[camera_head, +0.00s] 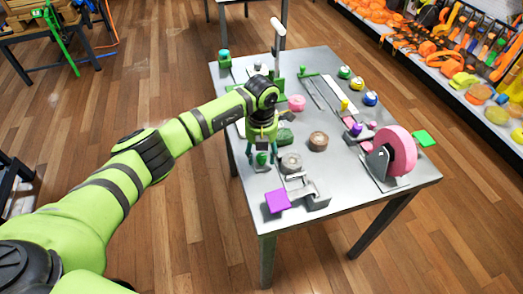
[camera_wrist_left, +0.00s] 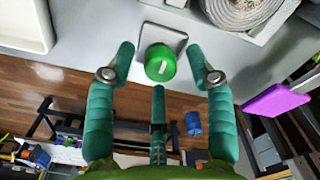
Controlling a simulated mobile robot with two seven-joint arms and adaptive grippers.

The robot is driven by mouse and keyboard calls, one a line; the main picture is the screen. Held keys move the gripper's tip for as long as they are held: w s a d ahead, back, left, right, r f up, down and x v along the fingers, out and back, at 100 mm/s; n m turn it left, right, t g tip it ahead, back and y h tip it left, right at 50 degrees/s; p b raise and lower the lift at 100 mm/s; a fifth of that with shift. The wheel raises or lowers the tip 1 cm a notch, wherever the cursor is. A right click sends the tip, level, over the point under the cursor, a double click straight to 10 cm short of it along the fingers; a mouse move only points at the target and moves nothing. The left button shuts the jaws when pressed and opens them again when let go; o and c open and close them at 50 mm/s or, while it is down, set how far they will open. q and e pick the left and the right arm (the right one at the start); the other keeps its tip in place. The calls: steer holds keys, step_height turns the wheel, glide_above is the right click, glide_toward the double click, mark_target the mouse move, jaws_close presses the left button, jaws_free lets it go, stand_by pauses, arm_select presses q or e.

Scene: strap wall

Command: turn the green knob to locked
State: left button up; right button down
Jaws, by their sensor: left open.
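The green knob (camera_wrist_left: 160,63) is a round knob with a pale mark on top, set on a small grey square plate (camera_wrist_left: 172,35) near the table's edge. It also shows in the head view (camera_head: 262,158), partly hidden by my gripper. My left gripper (camera_wrist_left: 161,52) is open, with teal fingers on either side of the knob and a third finger on the near side. I see gaps between the fingers and the knob; it looks untouched. In the head view my left gripper (camera_head: 262,150) hangs over the knob. I see no locked label. My right gripper is not in view.
The grey table (camera_head: 335,190) carries many items. A coiled grey roll (camera_head: 291,163) lies right of the knob, and a purple block (camera_head: 277,201) sits at the near corner. A pink wheel (camera_head: 397,150) stands at the right. A white bin (camera_wrist_left: 22,25) is left in the wrist view.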

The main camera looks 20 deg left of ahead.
arm_select(q)
jaws_close()
steer(key=shift+f, duration=0.1)
steer(key=shift+f+m+b, duration=0.1)
steer(key=shift+m+b, duration=0.5)
steer(key=shift+b, duration=0.2)
steer(key=m+b, duration=0.7)
steer(key=b, duration=0.1)
steer(key=shift+f+m, duration=0.1)
steer(key=shift+m, duration=0.2)
steer(key=m+b, duration=0.3)
steer(key=m, duration=0.1)
steer(key=shift+m, duration=0.3)
steer(key=shift+r+m+b, duration=0.2)
steer(key=shift+m+b, duration=1.1)
steer(key=shift+m, duration=1)
